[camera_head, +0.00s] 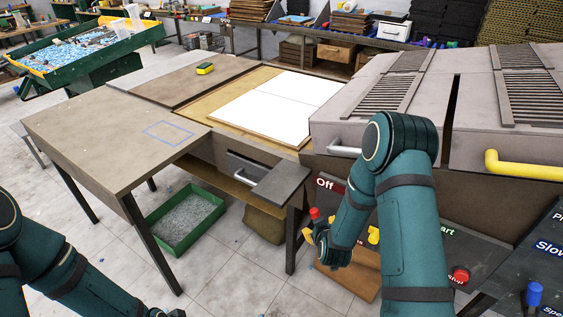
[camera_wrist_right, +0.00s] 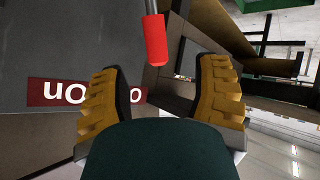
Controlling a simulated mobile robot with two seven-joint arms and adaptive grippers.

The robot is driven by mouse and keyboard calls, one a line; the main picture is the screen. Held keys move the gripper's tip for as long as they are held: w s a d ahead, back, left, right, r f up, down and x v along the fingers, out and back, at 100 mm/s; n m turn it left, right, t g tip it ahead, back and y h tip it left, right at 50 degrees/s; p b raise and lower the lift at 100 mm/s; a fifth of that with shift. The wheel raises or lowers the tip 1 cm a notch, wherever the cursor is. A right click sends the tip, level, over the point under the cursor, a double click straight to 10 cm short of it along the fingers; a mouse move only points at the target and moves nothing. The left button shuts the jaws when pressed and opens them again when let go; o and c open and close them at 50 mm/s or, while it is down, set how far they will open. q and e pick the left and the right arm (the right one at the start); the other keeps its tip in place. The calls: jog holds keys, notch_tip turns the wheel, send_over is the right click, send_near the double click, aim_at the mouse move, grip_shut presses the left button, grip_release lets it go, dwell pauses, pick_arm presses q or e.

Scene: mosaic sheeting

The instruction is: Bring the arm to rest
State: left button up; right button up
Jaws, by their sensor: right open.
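My right arm (camera_head: 405,220) reaches forward and bends down in front of the grey machine. My right gripper (camera_wrist_right: 157,85) is open, its two yellow fingers apart and nothing held between them. A lever with a red grip (camera_wrist_right: 156,40) shows just beyond the fingertips in the right wrist view, apart from both fingers. The red grip also shows in the head view (camera_head: 315,213), beside the gripper and below the Off label (camera_head: 330,185). My left arm (camera_head: 70,275) shows at the lower left; its gripper is outside the picture.
The grey machine (camera_head: 345,105) with a yellow handle (camera_head: 520,167) fills the right. A red stop button (camera_head: 461,275) and a blue knob (camera_head: 534,293) are near my right arm. A table (camera_head: 105,120) with white sheets (camera_head: 270,105) stands ahead. A green bin (camera_head: 185,220) sits below.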

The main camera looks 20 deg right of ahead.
jog(key=s+a+f+m+g+y, duration=0.3)
jog(key=s+a+g+y, duration=0.3)
jog(key=s+a, duration=1.3)
jog(key=s+f+g, duration=0.1)
jog(key=g, duration=0.2)
jog(key=shift+a, duration=0.2)
